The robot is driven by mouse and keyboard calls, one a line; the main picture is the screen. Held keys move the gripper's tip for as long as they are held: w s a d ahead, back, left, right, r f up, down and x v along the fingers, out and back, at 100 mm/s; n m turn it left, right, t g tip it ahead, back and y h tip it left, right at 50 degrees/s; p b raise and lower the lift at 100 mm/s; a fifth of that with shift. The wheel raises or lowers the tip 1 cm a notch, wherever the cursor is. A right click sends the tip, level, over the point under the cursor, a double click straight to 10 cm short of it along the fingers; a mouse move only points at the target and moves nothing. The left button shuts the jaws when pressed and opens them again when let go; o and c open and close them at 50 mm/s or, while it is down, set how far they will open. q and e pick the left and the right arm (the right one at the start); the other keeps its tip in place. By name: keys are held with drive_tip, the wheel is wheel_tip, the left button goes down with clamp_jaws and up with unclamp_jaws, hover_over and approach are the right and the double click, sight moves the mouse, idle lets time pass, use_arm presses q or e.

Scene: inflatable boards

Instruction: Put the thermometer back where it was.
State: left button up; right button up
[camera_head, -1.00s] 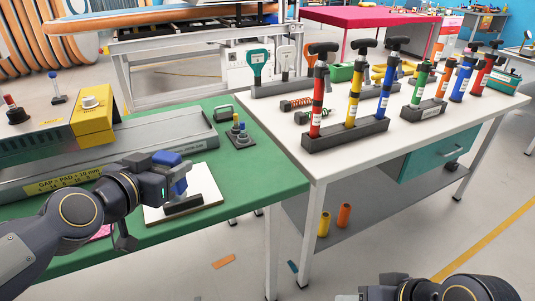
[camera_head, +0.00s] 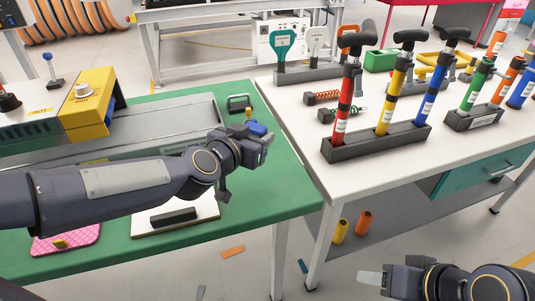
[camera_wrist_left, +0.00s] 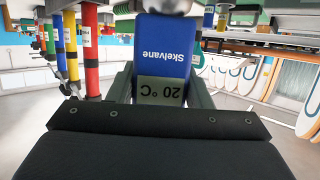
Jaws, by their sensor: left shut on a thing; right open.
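The thermometer (camera_wrist_left: 165,45) is a blue block lettered "Skelvane" with a grey "20 °C" display, seen upside down in the left wrist view. My left gripper (camera_wrist_left: 162,85) is shut on it, a finger at each side. In the head view, the blue thermometer (camera_head: 258,128) shows at the tip of my left gripper (camera_head: 262,142), above the right part of the green table (camera_head: 285,180). A white board (camera_head: 150,222) with a black block (camera_head: 173,217) lies at the front of that table, left of the gripper. My right gripper (camera_head: 375,278) is open and empty at lower right.
A yellow-topped piece (camera_head: 249,114) is mostly hidden behind my left gripper. A black handle (camera_head: 239,103) lies beyond it. A long grey tray (camera_head: 185,120) and yellow box (camera_head: 90,100) stand left. The white table (camera_head: 300,130) holds pumps in a dark rack (camera_head: 375,143).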

use_arm(q)
drive_tip(key=d+f, duration=0.1)
drive_tip(key=f, duration=0.1)
drive_tip(key=w+f+b, duration=0.1)
drive_tip(key=f, duration=0.2)
drive_tip(key=w+d+f+b, duration=0.1)
drive_tip(key=f, duration=0.1)
drive_tip(key=shift+d+f, duration=0.15)
drive_tip(key=shift+d, duration=0.15)
use_arm(e)
wheel_tip(320, 180, down, 3)
use_arm(q)
drive_tip(key=shift+s, duration=0.1)
drive_tip(key=o, duration=0.7)
drive_tip(key=shift+f, duration=0.1)
drive_tip(key=o, duration=0.4)
use_arm(e)
drive_tip(key=shift+f, duration=0.1)
